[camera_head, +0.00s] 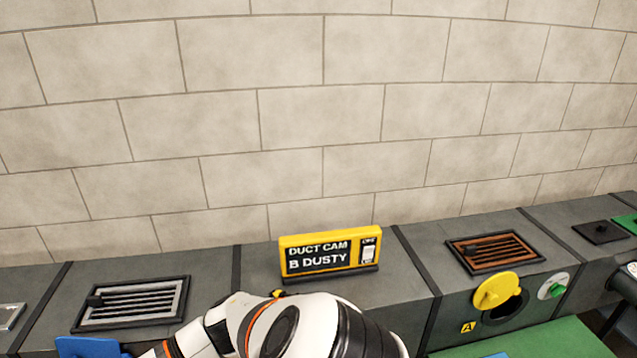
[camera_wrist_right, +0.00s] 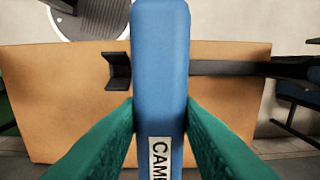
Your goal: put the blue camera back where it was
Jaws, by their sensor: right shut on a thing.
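The blue camera (camera_wrist_right: 160,70) is a long blue body with a white label reading "CAM…" in the right wrist view. My right gripper (camera_wrist_right: 160,120) is shut on it, with a green finger against each side. The label's lower part is cut off by the frame edge. A black bracket (camera_wrist_right: 118,72) shows just left of the camera, over a brown panel (camera_wrist_right: 70,110); I cannot tell whether they touch. In the head view a blue piece (camera_head: 88,347) shows at the lower left edge; I cannot tell what it is. My left gripper is not in view.
A yellow-framed display (camera_head: 330,252) reading "DUCT CAM B DUSTY" stands on the grey duct. A silver grille (camera_head: 135,302) and a rusty grille (camera_head: 494,251) lie on top. A yellow round cover (camera_head: 495,291) is beside a dark opening marked A. A black bar (camera_wrist_right: 240,69) crosses behind the camera.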

